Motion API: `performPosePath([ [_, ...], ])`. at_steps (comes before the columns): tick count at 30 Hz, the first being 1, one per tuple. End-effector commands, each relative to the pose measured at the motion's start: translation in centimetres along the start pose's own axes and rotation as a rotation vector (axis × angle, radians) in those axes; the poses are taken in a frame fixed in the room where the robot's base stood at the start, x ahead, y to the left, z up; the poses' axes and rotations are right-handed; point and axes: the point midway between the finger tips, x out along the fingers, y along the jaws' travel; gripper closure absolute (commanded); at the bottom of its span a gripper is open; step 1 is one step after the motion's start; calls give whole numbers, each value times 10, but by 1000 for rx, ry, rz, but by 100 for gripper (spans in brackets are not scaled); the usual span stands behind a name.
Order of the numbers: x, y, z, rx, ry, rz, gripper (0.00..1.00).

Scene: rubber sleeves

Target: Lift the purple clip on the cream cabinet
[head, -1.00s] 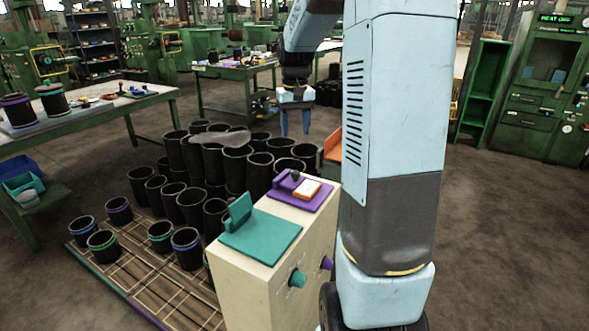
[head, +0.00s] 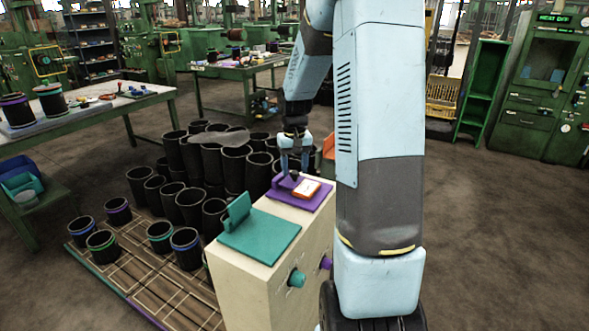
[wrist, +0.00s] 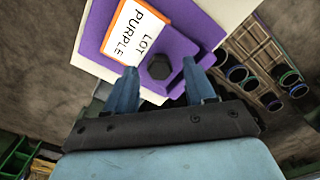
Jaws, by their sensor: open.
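The purple clip (head: 297,203) lies on top of the cream cabinet (head: 248,298), at its far end. It also shows in the wrist view (wrist: 185,42), with a dark hexagonal knob on a raised purple block. A white card with an orange edge (wrist: 126,30) reads "LOT PURPLE" and lies on the clip's plate. My gripper (head: 294,169) is open and points down over the clip's knob end. In the wrist view its fingers (wrist: 159,72) appear on either side of the knob, with nothing held. I cannot tell whether they touch the clip.
A teal clip (head: 258,236) with an upright plate lies at the cabinet's near end. Teal (head: 297,279) and purple knobs stick out of the cabinet's side. Black sleeves (head: 190,205) stand in a crowd behind and left of the cabinet. Open floor lies to the right.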

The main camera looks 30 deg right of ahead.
Motion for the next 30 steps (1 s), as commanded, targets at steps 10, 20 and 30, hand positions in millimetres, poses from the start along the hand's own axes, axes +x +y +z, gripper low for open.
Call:
performPosePath([
  [10,7,0,0,0,0,0,46],
  [20,7,0,0,0,0,0,71],
  [30,7,1,0,0,0,0,100],
])
